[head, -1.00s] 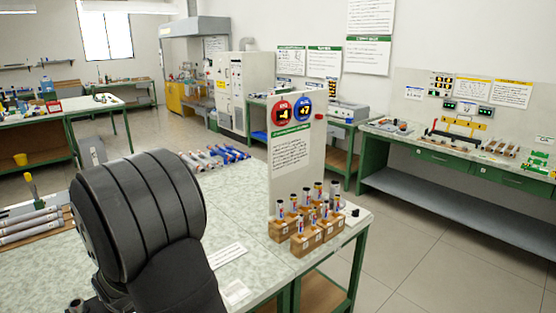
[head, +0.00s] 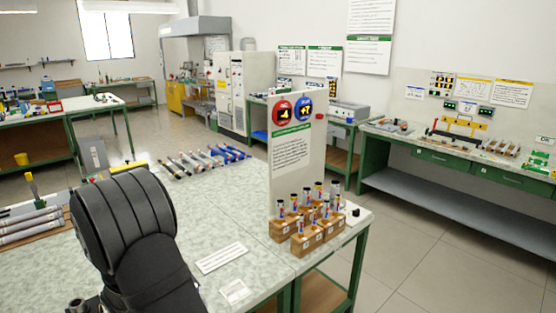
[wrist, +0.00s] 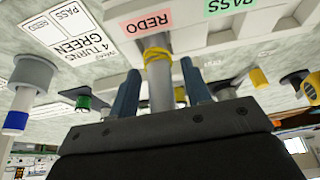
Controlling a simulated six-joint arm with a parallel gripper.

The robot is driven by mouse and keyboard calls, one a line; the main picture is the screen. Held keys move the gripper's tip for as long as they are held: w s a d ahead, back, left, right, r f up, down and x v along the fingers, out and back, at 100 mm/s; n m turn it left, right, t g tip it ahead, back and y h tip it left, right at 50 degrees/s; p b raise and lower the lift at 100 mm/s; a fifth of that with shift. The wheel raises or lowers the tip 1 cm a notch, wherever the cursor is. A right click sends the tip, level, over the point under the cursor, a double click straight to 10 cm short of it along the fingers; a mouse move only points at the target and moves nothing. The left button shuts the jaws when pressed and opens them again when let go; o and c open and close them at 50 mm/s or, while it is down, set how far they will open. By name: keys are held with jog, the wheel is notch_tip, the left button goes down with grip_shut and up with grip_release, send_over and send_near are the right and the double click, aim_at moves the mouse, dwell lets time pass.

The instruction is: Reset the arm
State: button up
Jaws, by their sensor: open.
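In the wrist view my gripper (wrist: 159,66) is open, with its two blue-grey fingers apart. A grey rod with a yellow band (wrist: 160,92) shows between the fingers, with a gap on each side. Behind it is a light rack or tray with a pink REDO label (wrist: 152,24) and a green PASS label (wrist: 228,5). In the head view my dark arm link fills the lower left, and the gripper is hidden.
Wooden blocks holding several small tubes (head: 307,236) stand by an upright sign panel (head: 297,160). Several rods (head: 205,160) lie at the table's back. Grey rods (head: 30,222) lie at left. The tabletop's middle (head: 215,205) is clear. A grey-and-blue piece (wrist: 22,98) shows in the wrist view.

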notch_tip(320, 180, up, 4)
jog(key=shift+w+a+f, duration=0.1)
jog(key=shift+f, duration=0.1)
jog(key=shift+d+r, duration=0.4)
jog(key=shift+o, duration=0.5)
